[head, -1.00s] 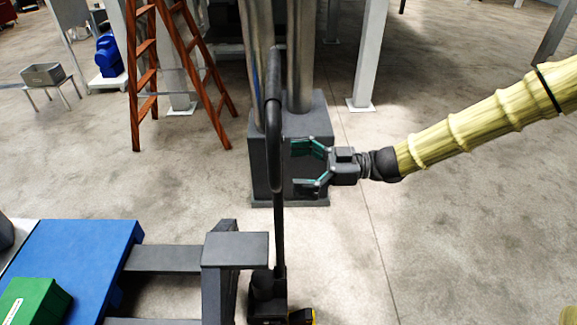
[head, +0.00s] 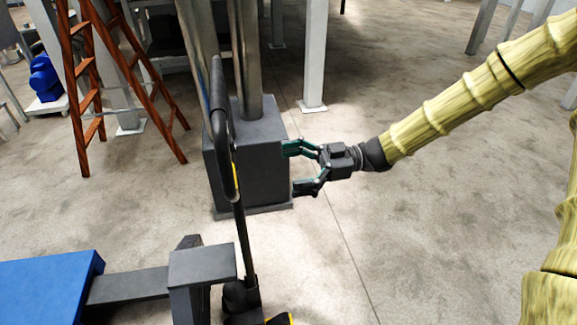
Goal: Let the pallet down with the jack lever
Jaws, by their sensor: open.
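The pallet jack stands at the lower left of the head view, with its dark handle (head: 218,140) rising from a black base (head: 240,298). The handle leans slightly left and ends in a long narrow loop. A small yellow part (head: 234,170) shows at the loop; I cannot tell whether it is the jack lever. The blue pallet (head: 45,285) lies at the lower left, cut off by the frame. My gripper (head: 290,168) is open and empty. Its teal fingers point left toward the handle, with a clear gap between them in the picture.
A dark grey pedestal (head: 250,165) with steel columns stands behind the handle and gripper. A grey jack frame (head: 200,265) lies between handle and pallet. An orange ladder (head: 88,95) stands at the upper left. The floor at right is open.

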